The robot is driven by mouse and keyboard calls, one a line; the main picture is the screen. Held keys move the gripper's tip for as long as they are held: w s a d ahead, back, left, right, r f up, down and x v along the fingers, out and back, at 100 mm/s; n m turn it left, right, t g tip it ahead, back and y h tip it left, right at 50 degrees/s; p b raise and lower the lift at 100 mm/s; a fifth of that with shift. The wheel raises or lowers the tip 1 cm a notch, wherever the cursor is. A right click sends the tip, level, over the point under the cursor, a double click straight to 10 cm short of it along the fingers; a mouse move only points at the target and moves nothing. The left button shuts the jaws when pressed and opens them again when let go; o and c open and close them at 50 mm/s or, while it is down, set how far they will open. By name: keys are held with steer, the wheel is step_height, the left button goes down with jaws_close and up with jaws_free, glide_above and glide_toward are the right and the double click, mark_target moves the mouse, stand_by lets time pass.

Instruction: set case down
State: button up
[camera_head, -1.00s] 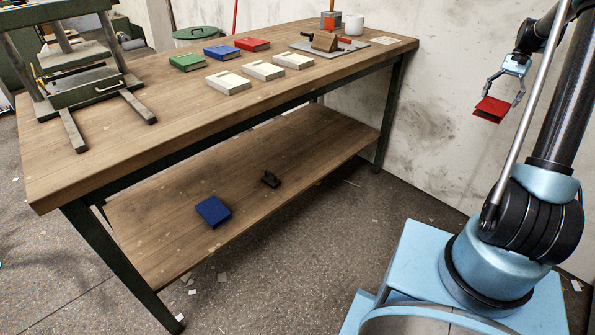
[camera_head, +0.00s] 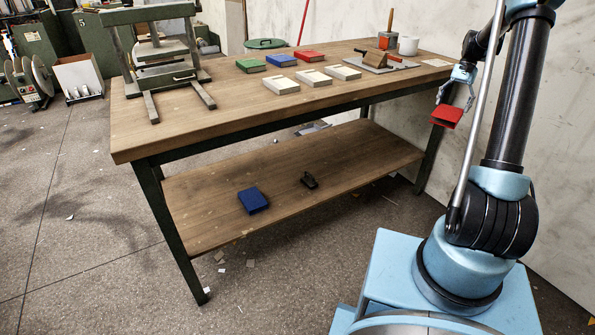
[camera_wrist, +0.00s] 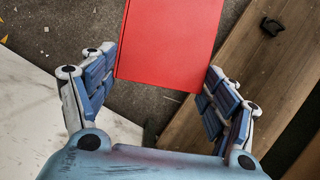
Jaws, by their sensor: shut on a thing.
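A red case (camera_head: 447,116) is held in my gripper (camera_head: 455,95) at the right, in front of the bench's right end and clear of any surface. In the wrist view the red case (camera_wrist: 170,40) sits between the two fingers of my gripper (camera_wrist: 155,95), its far end cut off by the frame's top edge. On the bench top (camera_head: 160,130) lie a green case (camera_head: 250,66), a blue case (camera_head: 281,61) and another red case (camera_head: 309,56). A blue case (camera_head: 252,200) lies on the lower shelf (camera_head: 215,225).
Several cream blocks (camera_head: 313,78) lie along the bench top's front. A small black object (camera_head: 309,180) lies on the shelf.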

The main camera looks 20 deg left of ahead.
steer(key=shift+a, duration=0.15)
steer(key=w+a+f+m+t+y, duration=0.1)
steer(key=w+a+f+m, duration=0.25)
steer(key=f, duration=0.25)
steer(key=w+a+f+m+t+y, duration=0.1)
steer(key=w+a+f+m, duration=0.1)
steer(key=w+f+m, duration=0.4)
steer(key=m+t, duration=0.5)
steer(key=m, duration=0.8)
glide_above(368, 163)
steer(key=s+d, duration=0.1)
steer(key=s, duration=0.1)
step_height(368, 163, down, 22)
steer(key=f, duration=0.4)
steer(key=shift+w+d+f, duration=0.15)
steer(key=shift+w+f, duration=0.05)
steer(key=shift+f, duration=2.65)
steer(key=o, duration=1.1)
